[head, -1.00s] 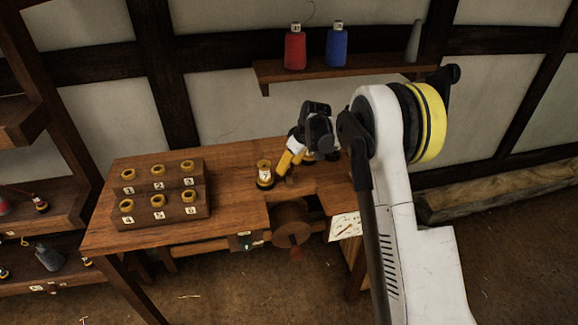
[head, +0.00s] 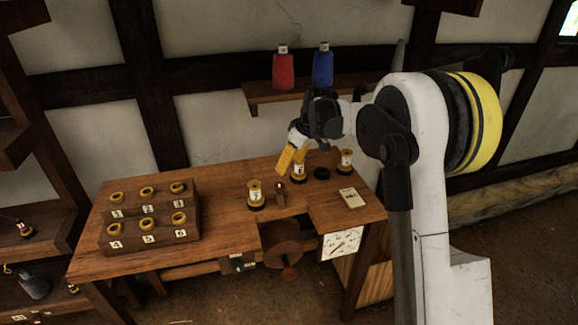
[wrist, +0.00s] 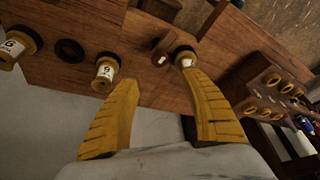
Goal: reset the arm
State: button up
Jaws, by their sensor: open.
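My gripper (head: 290,160) is raised above the back of the wooden workbench (head: 225,205), its yellow fingers pointing down and left. In the wrist view its two yellow fingers (wrist: 158,110) are spread wide with nothing between them. Three labelled spools stand on the bench below: a left spool (head: 255,196), a middle spool (head: 298,173) partly behind the fingers, and a right spool (head: 345,162). In the wrist view, one fingertip overlaps a spool in the picture; I cannot tell whether they touch.
A numbered rack (head: 150,218) with several yellow-rimmed holders stands at the bench's left. A black ring (head: 322,173) and a pale booklet (head: 352,198) lie on the right.

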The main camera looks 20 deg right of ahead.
jog(key=shift+r, duration=0.1)
jog(key=s+a+r+m+t, duration=0.1)
jog(key=s+r, duration=0.3)
jog(key=s, duration=0.3)
jog(key=s+a+r+m+h, duration=0.1)
jog(key=s+r+m, duration=0.15)
jog(key=s, duration=0.45)
jog(key=s+a+r+t, duration=0.1)
jog(key=s+r, duration=0.3)
jog(key=s, duration=0.2)
jog(key=s+f+m, duration=0.2)
jog(key=s, duration=0.7)
jog(key=s+f+m+t+h, duration=0.1)
jog(key=s+f, duration=0.1)
jog(key=s, duration=0.7)
jog(key=shift+d+f+m+t+h, duration=0.15)
jog(key=shift+f+m+t+h, duration=0.15)
jog(key=shift+f+m, duration=0.05)
